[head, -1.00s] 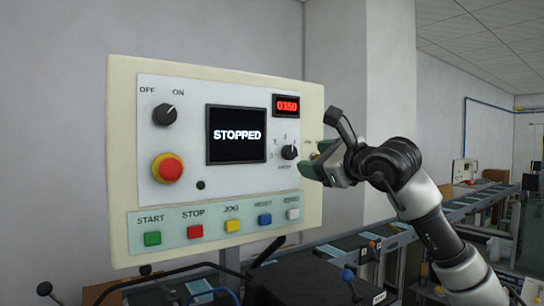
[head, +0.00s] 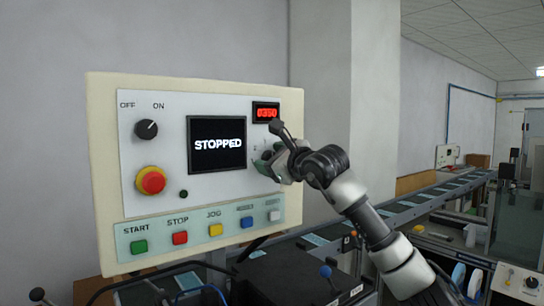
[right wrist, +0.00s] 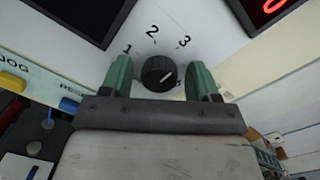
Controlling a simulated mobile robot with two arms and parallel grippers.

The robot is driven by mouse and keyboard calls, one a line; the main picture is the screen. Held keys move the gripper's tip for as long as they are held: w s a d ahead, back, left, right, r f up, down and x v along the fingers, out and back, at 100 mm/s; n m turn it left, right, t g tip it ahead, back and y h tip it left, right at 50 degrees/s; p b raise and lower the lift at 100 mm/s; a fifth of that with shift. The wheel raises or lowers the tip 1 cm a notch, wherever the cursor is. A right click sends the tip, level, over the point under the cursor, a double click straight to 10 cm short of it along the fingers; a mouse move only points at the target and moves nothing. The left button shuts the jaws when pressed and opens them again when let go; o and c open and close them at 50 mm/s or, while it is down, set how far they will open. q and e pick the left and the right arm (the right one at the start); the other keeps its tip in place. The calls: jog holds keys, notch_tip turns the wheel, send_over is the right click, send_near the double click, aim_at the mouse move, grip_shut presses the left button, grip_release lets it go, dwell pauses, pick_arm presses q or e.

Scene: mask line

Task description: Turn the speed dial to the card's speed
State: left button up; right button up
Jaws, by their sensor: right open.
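The speed dial (right wrist: 159,74) is a round black knob in the right wrist view, with 1, 2 and 3 printed around it and another mark at its right partly hidden. Its white pointer line slants up to the right. My right gripper (right wrist: 160,65) is open, its two green fingers on either side of the dial, with a gap visible on each side. In the head view my right gripper (head: 272,164) covers the dial on the control panel (head: 190,87). The screen (head: 216,160) reads STOPPED. I see no card. My left gripper is not in view.
On the panel are a red readout (head: 266,112), an OFF/ON knob (head: 146,129), a red emergency button (head: 150,181) and a row of coloured buttons below, including a yellow one (head: 215,230). A conveyor (head: 430,195) runs back at the right.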

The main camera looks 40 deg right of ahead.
jog(key=shift+w, duration=0.1)
jog(key=shift+c, duration=0.2)
jog(key=shift+f, duration=0.1)
jog(key=shift+c, duration=1.1)
jog(key=c, duration=0.7)
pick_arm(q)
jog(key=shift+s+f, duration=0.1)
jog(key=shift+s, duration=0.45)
pick_arm(e)
jog(key=shift+o, duration=0.2)
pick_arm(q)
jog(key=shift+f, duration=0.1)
